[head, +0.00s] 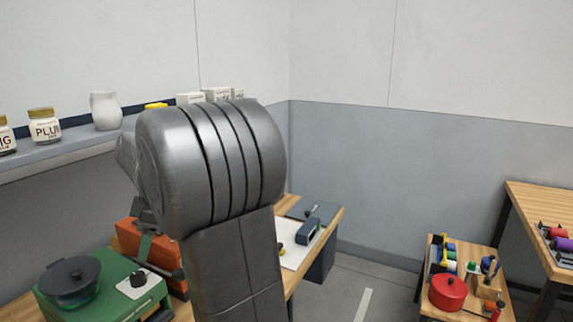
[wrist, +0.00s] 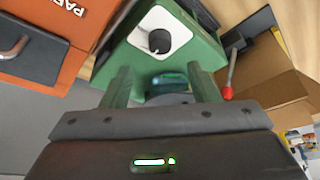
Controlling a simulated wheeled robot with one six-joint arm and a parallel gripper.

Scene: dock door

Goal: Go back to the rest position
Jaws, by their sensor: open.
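My gripper (wrist: 162,88) is open in the wrist view, with its two green fingers apart and nothing seen held between them. Beyond the fingers is a green box (wrist: 205,50) with a white plate and a black knob (wrist: 159,41). In the head view my grey arm fills the middle and hides much of the bench behind it. The green box (head: 112,284) shows there at the lower left, with a dark lidded pot (head: 70,282) on it.
An orange box (head: 150,243) stands behind the green one; it also shows in the wrist view (wrist: 45,50). A cardboard box (wrist: 270,82) is at right there. A shelf (head: 60,152) holds jars and a white jug (head: 105,110). A low table (head: 462,262) with a red pot (head: 447,291) stands right.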

